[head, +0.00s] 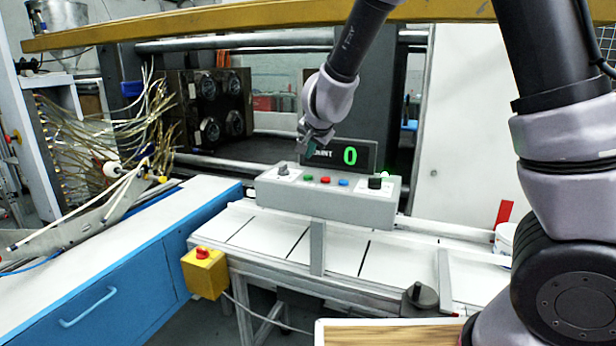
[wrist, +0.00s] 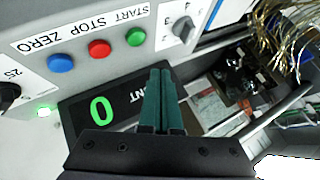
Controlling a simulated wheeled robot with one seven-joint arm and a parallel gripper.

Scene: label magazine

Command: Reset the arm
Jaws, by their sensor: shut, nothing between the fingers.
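My gripper (head: 312,143) is above the grey control box (head: 340,207), in front of the black counter display (head: 352,155), which reads a green 0. In the wrist view my gripper (wrist: 163,72) shows two dark green fingers side by side, shut with nothing between them. The box face carries a green START button (wrist: 136,37), a red STOP button (wrist: 99,49) and a blue ZERO button (wrist: 61,63). A numbered selector knob (wrist: 184,29) is at one end and a black dial (wrist: 8,96) at the other. The fingers appear apart from the box.
A yellow box with a red button (head: 205,272) hangs at the front of the white conveyor bed (head: 260,232). A blue cabinet (head: 110,290) stands at left, with wires above it. A yellow beam (head: 230,18) crosses the top. A grey knobbed cylinder (head: 419,298) is at front right.

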